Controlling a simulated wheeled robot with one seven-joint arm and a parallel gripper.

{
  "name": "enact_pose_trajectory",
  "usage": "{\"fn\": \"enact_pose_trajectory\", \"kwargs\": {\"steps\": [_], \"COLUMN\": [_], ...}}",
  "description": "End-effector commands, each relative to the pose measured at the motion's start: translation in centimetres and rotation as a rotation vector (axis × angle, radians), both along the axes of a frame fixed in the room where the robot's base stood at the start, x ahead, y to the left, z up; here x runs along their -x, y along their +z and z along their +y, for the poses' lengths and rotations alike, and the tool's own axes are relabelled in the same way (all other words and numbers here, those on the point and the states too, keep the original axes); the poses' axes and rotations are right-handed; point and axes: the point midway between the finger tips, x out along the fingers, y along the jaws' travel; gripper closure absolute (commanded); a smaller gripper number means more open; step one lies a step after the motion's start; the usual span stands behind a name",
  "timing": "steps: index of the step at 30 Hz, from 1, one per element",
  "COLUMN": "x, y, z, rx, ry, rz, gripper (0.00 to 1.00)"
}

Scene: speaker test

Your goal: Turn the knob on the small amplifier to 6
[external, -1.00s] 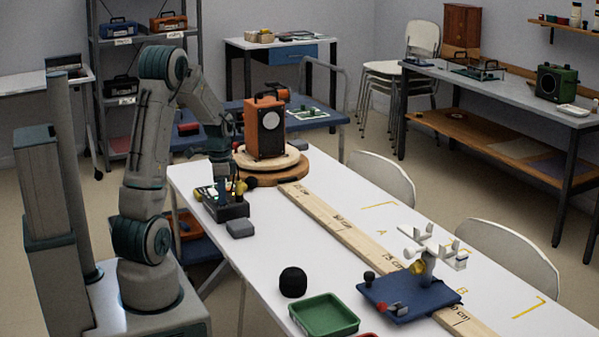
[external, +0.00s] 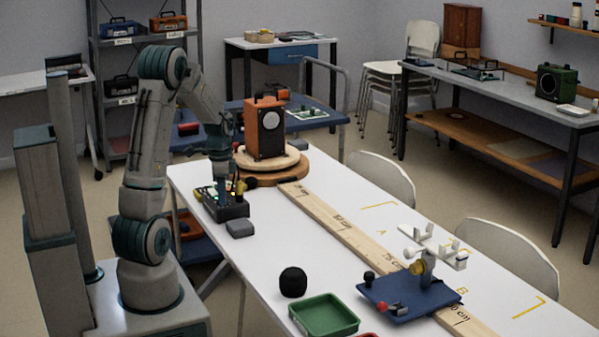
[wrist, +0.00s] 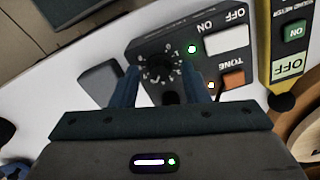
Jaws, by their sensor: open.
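The small amplifier (external: 226,207) is a dark box with lit spots on the near-left edge of the white table. My gripper (wrist: 163,80) is open, pointing down, with one blue finger on each side of the knob. In the external view my gripper (external: 221,184) is low over the amplifier. Contact with the knob cannot be told.
A grey block (external: 240,228) lies beside the amplifier. A yellow sound meter (wrist: 288,50) is close on its other side. An orange speaker (external: 265,128) stands on a round wooden turntable (external: 272,176) behind. A wooden ruler (external: 335,220) runs along the table.

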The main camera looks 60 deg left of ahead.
Motion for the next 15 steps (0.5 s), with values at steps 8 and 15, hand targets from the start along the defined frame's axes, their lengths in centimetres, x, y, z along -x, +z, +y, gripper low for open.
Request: {"fn": "enact_pose_trajectory", "kwargs": {"steps": [8,15], "x": [-0.1,-0.1], "y": [5.0,10.4], "z": [0.1,0.1], "rx": [-0.006,-0.004], "ry": [0.0,0.0], "rz": [-0.005,-0.004], "gripper": [0.58,0.58]}}
